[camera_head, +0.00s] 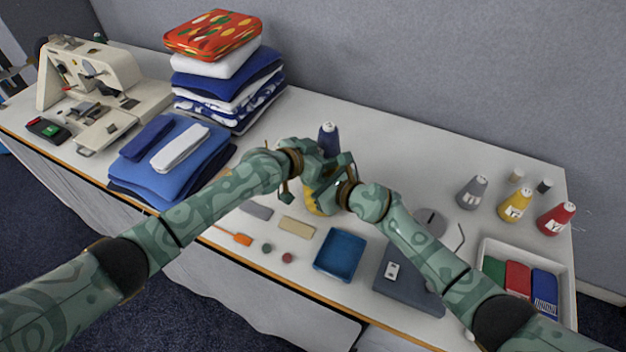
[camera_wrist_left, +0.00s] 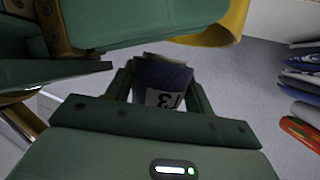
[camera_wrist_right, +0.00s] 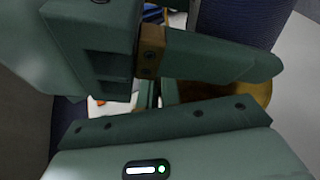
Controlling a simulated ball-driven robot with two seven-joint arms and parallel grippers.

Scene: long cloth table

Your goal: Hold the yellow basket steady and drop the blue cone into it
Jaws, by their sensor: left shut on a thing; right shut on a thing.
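The blue cone (camera_head: 328,139), dark with a white label, stands out above my joined grippers in the head view. In the left wrist view the cone (camera_wrist_left: 165,78) sits between the fingers of my left gripper (camera_head: 318,152), which is shut on it. The yellow basket (camera_head: 319,204) hangs above the table just below the cone, mostly hidden by my right gripper (camera_head: 324,178). My right gripper is shut on the basket; its grip is largely hidden in the right wrist view. Part of the basket (camera_wrist_left: 222,28) shows beside the cone in the left wrist view.
A blue tray (camera_head: 340,253), orange-handled tool (camera_head: 236,238) and tan block (camera_head: 297,227) lie below my grippers. Grey, yellow and red cones (camera_head: 515,204) stand right, behind a white bin (camera_head: 567,270). Folded cloth stacks (camera_head: 225,85) and a sewing machine (camera_head: 95,80) are left.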

